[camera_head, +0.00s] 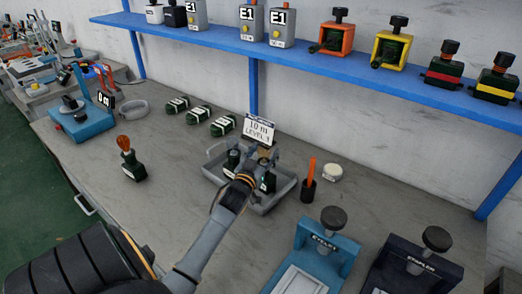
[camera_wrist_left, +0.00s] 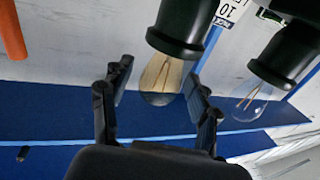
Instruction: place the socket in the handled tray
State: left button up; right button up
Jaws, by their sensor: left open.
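The handled grey tray (camera_head: 262,205) stands on the bench in the middle of the head view. Dark green sockets (camera_head: 233,158) show in it, partly hidden by my arm. My left gripper (camera_head: 246,172) is over the tray. In the left wrist view its two fingers (camera_wrist_left: 155,105) are apart. A dark green socket (camera_wrist_left: 181,28) with a clear glass bulb (camera_wrist_left: 160,80) is in front of the fingers, the bulb in line with the gap. I cannot tell whether they touch. A second socket (camera_wrist_left: 288,55) with a bulb is to the right. My right gripper is not in view.
A sign (camera_head: 259,130) stands behind the tray. Several green items (camera_head: 198,115) lie behind left. A dark block with an orange knob (camera_head: 130,160) is at left. A black cup (camera_head: 308,190) and blue press (camera_head: 322,245) are at right. A blue shelf (camera_head: 330,67) runs above.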

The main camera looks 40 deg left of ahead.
pick_arm(q)
jog(key=b+v, duration=0.1)
jog(key=v, duration=1.1)
jog(key=shift+r, duration=0.15)
